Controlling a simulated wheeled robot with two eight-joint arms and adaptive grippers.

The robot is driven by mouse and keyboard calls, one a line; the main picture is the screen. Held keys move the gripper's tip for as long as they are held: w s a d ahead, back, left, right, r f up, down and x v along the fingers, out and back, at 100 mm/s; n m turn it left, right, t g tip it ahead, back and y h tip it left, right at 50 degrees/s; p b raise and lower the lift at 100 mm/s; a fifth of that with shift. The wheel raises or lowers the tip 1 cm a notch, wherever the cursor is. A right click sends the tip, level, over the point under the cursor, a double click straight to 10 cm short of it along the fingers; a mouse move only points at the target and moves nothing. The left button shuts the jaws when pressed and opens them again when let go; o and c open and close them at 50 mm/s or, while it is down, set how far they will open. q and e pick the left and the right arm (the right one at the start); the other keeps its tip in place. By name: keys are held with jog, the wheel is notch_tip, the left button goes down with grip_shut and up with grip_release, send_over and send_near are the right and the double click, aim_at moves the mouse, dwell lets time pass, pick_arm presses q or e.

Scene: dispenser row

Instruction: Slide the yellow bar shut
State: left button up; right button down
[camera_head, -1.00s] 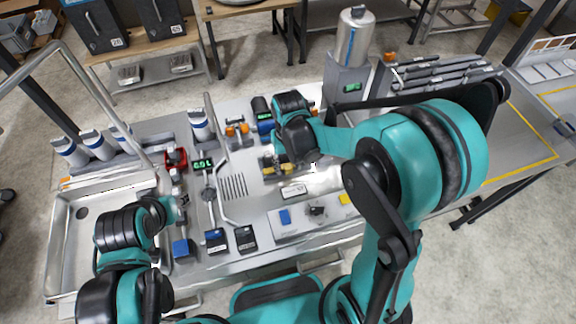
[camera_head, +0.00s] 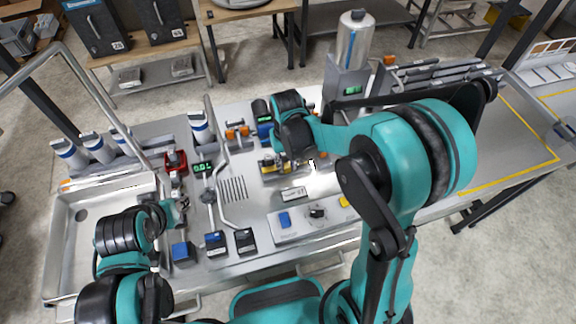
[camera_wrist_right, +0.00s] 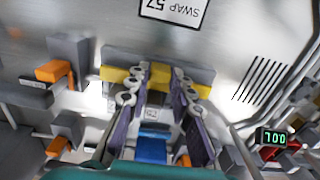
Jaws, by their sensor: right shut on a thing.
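The yellow bar (camera_wrist_right: 114,73) lies across a grey block in the right wrist view. It also shows in the head view (camera_head: 267,165), beside my right gripper and partly hidden by the right arm. My right gripper (camera_wrist_right: 153,84) is shut on the bar's raised middle part, one finger on each side. In the head view the right gripper (camera_head: 297,160) is mostly hidden behind its own wrist. My left gripper (camera_head: 180,208) is at the left of the bench near the sink, away from the bar. Its fingers are too small to read.
A label plate (camera_head: 293,193) lies in front of the bar. Orange-handled fittings (camera_head: 237,131) stand behind it. A panel with a blue switch (camera_head: 285,219) and a dark knob is at the front. A metal canister (camera_head: 353,40) stands at the back. A slotted vent (camera_wrist_right: 262,80) is beside the bar.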

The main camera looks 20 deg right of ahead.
jog(key=c, duration=1.7)
grip_release()
jog(key=shift+w, duration=0.2)
jog(key=o, duration=0.4)
jog(key=shift+w, duration=0.1)
notch_tip(320, 180, up, 12)
jog(key=t+b, duration=0.4)
send_near(288, 167)
jog(key=s+d+r, duration=0.2)
jog(key=s+d, duration=0.1)
jog(key=s+f+t, duration=0.1)
jog(key=s+d+f+t+b, duration=0.1)
jog(key=s, duration=0.1)
jog(key=s+f+t+b, duration=0.1)
jog(key=s, duration=0.1)
jog(key=shift+d+f, duration=0.15)
jog(key=shift+d, duration=0.1)
